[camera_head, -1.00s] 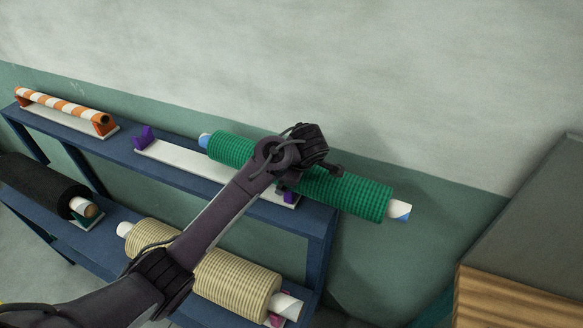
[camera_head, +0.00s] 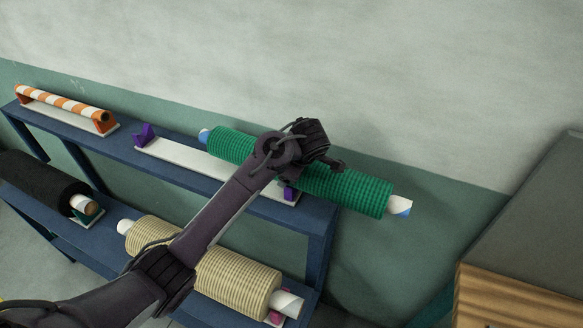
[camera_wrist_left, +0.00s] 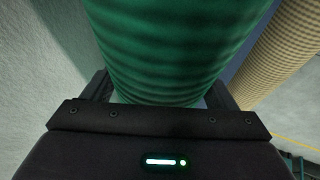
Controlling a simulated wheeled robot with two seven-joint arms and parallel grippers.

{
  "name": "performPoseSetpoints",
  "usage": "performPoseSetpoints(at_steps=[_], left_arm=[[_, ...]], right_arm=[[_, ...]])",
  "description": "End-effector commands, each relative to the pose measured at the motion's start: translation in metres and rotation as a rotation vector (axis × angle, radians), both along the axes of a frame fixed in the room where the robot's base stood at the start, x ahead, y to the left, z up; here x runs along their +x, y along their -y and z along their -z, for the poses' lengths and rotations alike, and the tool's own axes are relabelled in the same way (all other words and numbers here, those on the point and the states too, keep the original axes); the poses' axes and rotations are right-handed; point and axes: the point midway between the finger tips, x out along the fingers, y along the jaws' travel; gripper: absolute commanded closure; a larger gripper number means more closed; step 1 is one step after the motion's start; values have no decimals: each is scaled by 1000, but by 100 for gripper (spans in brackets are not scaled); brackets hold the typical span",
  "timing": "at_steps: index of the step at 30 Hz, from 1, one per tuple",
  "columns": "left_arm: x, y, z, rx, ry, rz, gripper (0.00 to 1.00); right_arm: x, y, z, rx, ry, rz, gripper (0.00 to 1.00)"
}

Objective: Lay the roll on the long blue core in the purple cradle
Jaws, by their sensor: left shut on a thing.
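My left gripper (camera_wrist_left: 160,100) is shut around a green netting roll (camera_head: 345,189), which also fills the top of the left wrist view (camera_wrist_left: 170,45). The roll's core is white with blue ends, and both ends stick out. In the head view, my wrist and arm hide the roll's middle and the fingertips. The purple cradle has a white base (camera_head: 190,158) on the upper shelf, with a purple support (camera_head: 145,135) at its left and another (camera_head: 289,193) at its right. The roll is held above the base, offset to the right, its right end past the shelf's end. My right gripper is not in view.
An orange-and-white striped roll (camera_head: 65,103) rests at the upper shelf's (camera_head: 112,150) left. A black roll (camera_head: 38,182) and a beige roll (camera_head: 237,283) lie on the lower shelf. The wall is close behind. A grey-topped box (camera_head: 535,225) stands at right.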

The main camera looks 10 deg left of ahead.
Motion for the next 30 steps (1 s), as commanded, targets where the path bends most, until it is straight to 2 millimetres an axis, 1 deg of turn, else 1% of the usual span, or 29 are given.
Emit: performPoseSetpoints(at_steps=[1,5,9,15,21,30], left_arm=[[2,2,-8,-6,10,-1,71],[1,2,-27,-8,11,-1,71],[1,2,-54,-8,12,1,71],[1,1,-85,-5,9,0,71],[1,0,-104,-4,7,1,71],[0,0,-121,-2,6,1,71]], right_arm=[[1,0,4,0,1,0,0],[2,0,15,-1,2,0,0],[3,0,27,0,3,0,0],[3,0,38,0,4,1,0],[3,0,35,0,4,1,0],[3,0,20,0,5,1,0]])
